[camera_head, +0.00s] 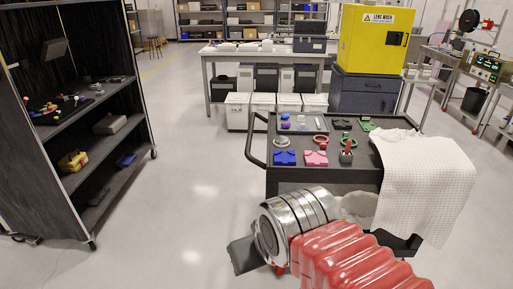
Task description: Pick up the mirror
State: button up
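A black cart (345,178) stands ahead, right of centre, with several small items on its top. A small pale round item (281,142) lies at its left side; it may be the mirror, but it is too small to tell. A blue fixture (285,158) and a pink fixture (316,158) sit along the near edge. My arm, with red ribbed sleeve and silver wrist, comes in from the lower right. A dark grey part of my gripper (243,256) shows at its left end, over the floor in front of the cart. The fingertips are not clearly visible, and nothing is seen held.
A white cloth (425,180) drapes over the cart's right side. A dark shelf unit (75,130) stands left. A yellow cabinet (373,42) is behind. The floor between shelf and cart is clear.

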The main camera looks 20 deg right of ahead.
aim_at(281, 139)
jog(key=u, duration=0.1)
jog(key=k, duration=0.25)
jog(key=u, duration=0.4)
jog(key=i, duration=2.45)
jog(key=z, duration=0.8)
jog(key=i, duration=0.55)
jog(key=z, duration=0.8)
jog(key=i, duration=0.55)
jog(key=z, duration=0.3)
